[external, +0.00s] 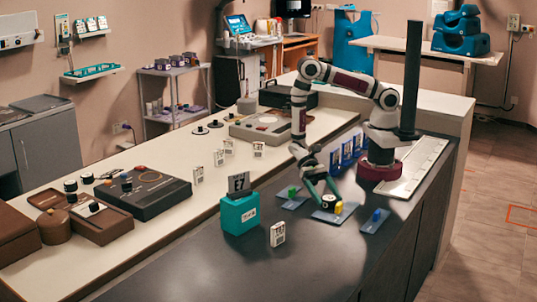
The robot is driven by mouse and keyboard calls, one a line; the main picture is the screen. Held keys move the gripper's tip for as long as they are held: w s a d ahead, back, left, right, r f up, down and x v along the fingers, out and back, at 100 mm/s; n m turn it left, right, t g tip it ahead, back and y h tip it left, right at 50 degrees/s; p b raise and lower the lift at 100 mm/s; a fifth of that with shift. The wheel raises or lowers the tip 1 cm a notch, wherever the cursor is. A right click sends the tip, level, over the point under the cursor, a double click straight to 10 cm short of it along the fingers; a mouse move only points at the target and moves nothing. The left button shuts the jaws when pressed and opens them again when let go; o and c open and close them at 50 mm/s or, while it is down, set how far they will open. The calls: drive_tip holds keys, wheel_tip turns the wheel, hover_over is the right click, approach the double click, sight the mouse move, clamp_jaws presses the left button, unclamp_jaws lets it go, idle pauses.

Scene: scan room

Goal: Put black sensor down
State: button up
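My gripper (328,199) points down over the middle pad on the dark counter. Its teal fingers are on both sides of a small black sensor (328,204) with a pale top and appear closed on it. The sensor is at or just above the middle blue-grey pad (325,217), beside a yellow block (338,208); whether it touches the pad is too small to tell. A left pad holds a green block (292,192). A right pad holds a blue block (376,215).
A teal box (240,214) with a dark "E7" card and a white tag (277,234) stand left of the pads. Blue upright holders (347,150) stand behind, near my base. The dark counter's front left is clear. Black knobs and a console (143,192) sit on the cream counter.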

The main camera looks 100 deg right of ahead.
clamp_jaws()
drive_tip(key=shift+r, duration=0.15)
